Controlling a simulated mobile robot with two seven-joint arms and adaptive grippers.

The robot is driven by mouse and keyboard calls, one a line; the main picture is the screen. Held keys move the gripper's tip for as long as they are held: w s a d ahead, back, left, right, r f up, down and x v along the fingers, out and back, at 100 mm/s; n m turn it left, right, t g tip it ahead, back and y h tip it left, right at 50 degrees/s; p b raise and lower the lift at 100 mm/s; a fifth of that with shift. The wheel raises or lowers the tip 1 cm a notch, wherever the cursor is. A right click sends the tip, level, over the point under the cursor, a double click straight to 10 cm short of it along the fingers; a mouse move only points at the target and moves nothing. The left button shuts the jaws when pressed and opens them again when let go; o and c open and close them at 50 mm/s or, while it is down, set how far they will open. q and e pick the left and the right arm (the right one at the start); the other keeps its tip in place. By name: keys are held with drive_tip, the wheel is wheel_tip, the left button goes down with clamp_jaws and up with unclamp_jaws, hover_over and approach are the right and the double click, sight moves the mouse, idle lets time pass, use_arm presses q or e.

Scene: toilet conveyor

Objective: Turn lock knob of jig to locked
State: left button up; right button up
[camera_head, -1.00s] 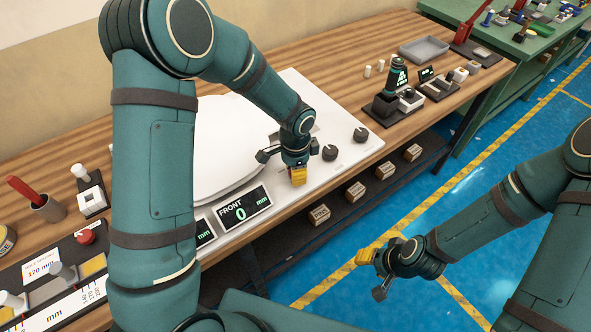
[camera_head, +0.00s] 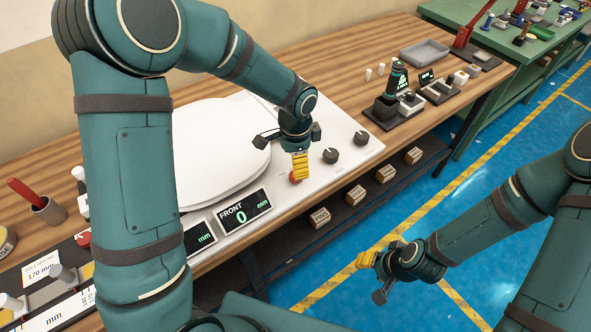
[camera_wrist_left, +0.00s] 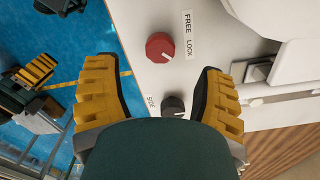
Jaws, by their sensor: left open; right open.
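The red lock knob (camera_wrist_left: 160,47) sits on the white jig plate (camera_wrist_left: 133,22), beside a label reading FREE and LOCK. In the wrist view it lies ahead of and between the open yellow fingers of my left gripper (camera_wrist_left: 156,70). The fingers look apart from it. In the head view the knob (camera_head: 293,177) is partly hidden behind my left gripper (camera_head: 301,167), which points down over the front of the jig. The pointer's setting is hard to read. My right gripper (camera_head: 367,258) is open and empty over the floor, away from the bench.
A black knob (camera_wrist_left: 173,106) is near the red one. Two black knobs (camera_head: 331,155) (camera_head: 361,138) show to the right in the head view. A white rounded lid (camera_head: 220,150) lies on the jig behind a FRONT display (camera_head: 244,208) reading 0 mm. Small fixtures (camera_head: 400,103) stand further right.

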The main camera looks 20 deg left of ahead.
use_arm(q)
wheel_tip(320, 180, up, 6)
idle(0.7)
